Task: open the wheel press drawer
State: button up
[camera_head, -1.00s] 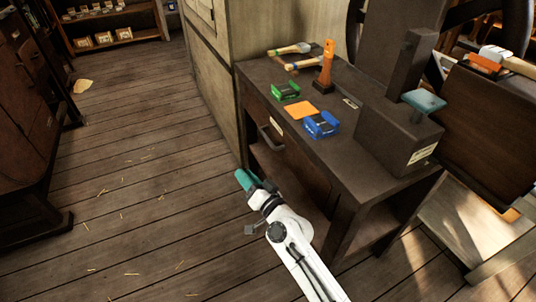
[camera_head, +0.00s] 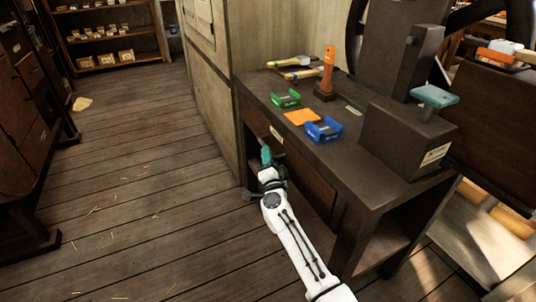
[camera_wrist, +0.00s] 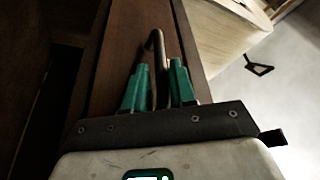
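The wheel press (camera_head: 385,160) is a dark table-like body on the right. Its drawer front (camera_head: 312,182) is a brown panel under the top and looks flush with the frame. My gripper (camera_head: 266,156) has teal fingers and is at the left end of this panel, where it hides the handle. In the wrist view, the dark bar handle (camera_wrist: 157,50) stands off the drawer panel (camera_wrist: 122,50). My gripper (camera_wrist: 159,66) is open, one finger on each side of the bar, with gaps visible between bar and fingers.
On the press top are a green tray (camera_head: 285,98), an orange square (camera_head: 301,117), a blue tray (camera_head: 323,130), an orange-handled tool (camera_head: 327,75) and hammers (camera_head: 300,72).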

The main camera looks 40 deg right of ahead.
jog(key=shift+x, duration=1.35)
jog(key=shift+c, duration=0.2)
grip_shut()
